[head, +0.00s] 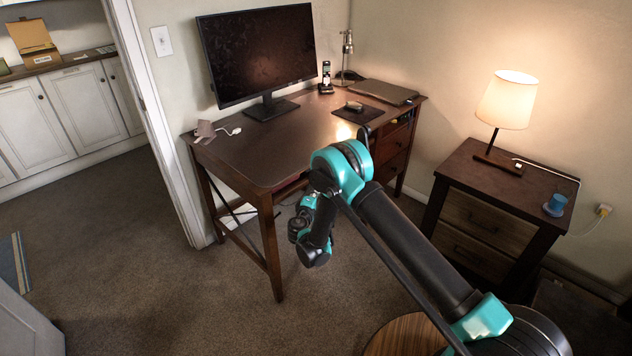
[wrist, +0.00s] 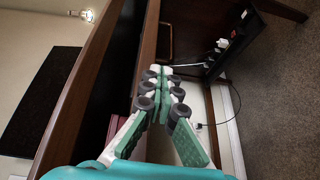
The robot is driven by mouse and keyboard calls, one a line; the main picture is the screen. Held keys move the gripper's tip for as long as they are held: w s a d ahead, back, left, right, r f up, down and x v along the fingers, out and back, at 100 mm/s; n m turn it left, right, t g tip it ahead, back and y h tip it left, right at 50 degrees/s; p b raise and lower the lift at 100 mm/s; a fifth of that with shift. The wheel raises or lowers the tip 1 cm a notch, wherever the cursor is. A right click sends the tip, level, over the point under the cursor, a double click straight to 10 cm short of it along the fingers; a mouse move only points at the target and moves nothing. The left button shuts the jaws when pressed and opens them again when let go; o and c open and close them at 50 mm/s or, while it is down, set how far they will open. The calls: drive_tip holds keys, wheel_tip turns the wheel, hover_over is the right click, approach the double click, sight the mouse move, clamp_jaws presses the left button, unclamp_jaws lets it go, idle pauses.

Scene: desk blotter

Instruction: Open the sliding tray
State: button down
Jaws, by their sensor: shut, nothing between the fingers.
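The dark wood desk (head: 285,140) stands against the wall. Under its front edge, a reddish-brown strip of what looks like the sliding tray (head: 291,187) shows, partly behind my arm. In the wrist view, turned sideways, the tray's wooden front (wrist: 148,45) runs beside a dark gap under the desktop edge (wrist: 75,95). A thin metal handle (wrist: 166,42) sits near that front. My gripper (wrist: 162,72) is shut and empty, with its tips close to the front and handle; contact cannot be told. In the head view the fingers are hidden behind my arm.
A nightstand (head: 497,185) with a lamp (head: 507,100) stands at right. Carpet (head: 150,270) at front left is clear.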

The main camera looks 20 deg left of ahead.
drive_tip(key=w+a+f+n+y, duration=0.1)
drive_tip(key=w+a+f, duration=0.1)
drive_tip(key=w, duration=0.5)
drive_tip(key=shift+w+a, duration=0.4)
drive_tip(key=shift+a, duration=0.45)
drive_tip(key=shift+d, duration=0.1)
